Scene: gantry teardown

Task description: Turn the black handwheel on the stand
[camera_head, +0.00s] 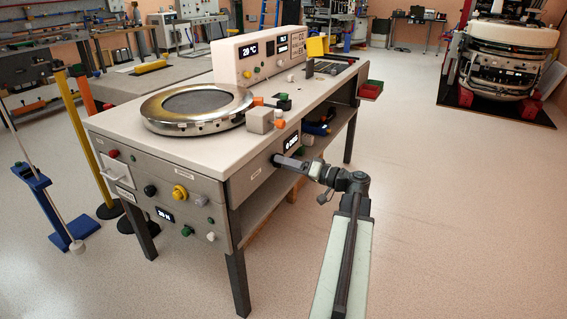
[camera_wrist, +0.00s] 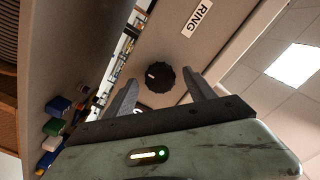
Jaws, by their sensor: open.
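A black round handwheel (camera_wrist: 160,77) with a ribbed rim and a small white mark shows in the wrist view, on a grey panel beside a "RING" label (camera_wrist: 197,19). My gripper (camera_wrist: 161,84) is open, with one finger on each side of the handwheel in the picture. Neither finger visibly touches it, and I cannot tell how deep the fingers reach. In the head view my gripper (camera_head: 286,161) is at the side panel of the bench (camera_head: 262,172), by a small display. My gripper hides the handwheel there.
A large metal ring (camera_head: 196,108) and a grey block (camera_head: 260,120) lie on the bench top. A red bin (camera_head: 371,90) hangs at its far end. Blue and green blocks (camera_wrist: 54,128) show at left in the wrist view. Open floor (camera_head: 450,200) lies to the right.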

